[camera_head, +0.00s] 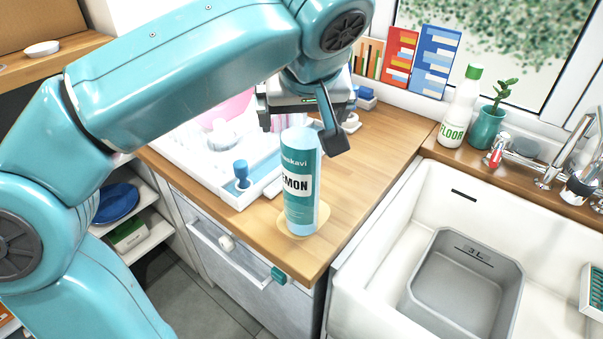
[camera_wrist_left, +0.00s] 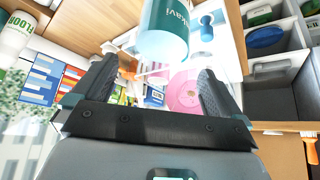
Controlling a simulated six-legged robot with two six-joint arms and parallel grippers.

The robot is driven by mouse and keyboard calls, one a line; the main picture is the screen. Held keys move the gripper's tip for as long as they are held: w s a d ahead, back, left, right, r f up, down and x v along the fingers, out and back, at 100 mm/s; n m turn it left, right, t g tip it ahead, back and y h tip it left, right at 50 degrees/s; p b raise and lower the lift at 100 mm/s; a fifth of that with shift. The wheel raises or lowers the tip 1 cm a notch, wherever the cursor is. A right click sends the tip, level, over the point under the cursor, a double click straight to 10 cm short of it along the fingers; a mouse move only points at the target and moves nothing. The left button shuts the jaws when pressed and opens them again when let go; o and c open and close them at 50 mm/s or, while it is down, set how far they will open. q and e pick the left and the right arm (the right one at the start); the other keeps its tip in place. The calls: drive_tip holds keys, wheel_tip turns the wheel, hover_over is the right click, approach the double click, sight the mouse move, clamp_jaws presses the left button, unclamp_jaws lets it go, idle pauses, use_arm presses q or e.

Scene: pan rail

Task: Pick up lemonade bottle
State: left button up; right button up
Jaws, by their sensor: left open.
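The lemonade bottle (camera_head: 299,185), teal and white with a "LEMON" label, stands upright near the counter's front corner in the head view. It stands on a pale round patch or coaster (camera_head: 284,228). My left gripper (camera_head: 302,128) is at the height of the bottle's upper part, with one dark finger to the right of it; the other finger is mostly hidden. In the left wrist view my left gripper (camera_wrist_left: 156,68) is open with nothing between its fingers. The bottle (camera_wrist_left: 165,28) shows there beyond the fingertips, cut off by the top edge. My right gripper is not in view.
A white tray (camera_head: 243,198) with small items lies left of the bottle. A sink (camera_head: 387,225) with a grey basin (camera_head: 465,290) is at the right. A FLOOR bottle (camera_head: 458,112) and a plant pot (camera_head: 487,128) stand by the window. Bare counter (camera_head: 375,140) lies behind the bottle.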

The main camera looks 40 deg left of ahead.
use_arm(q)
clamp_jaws()
drive_tip(key=shift+w, duration=0.1)
drive_tip(key=shift+r, duration=0.15)
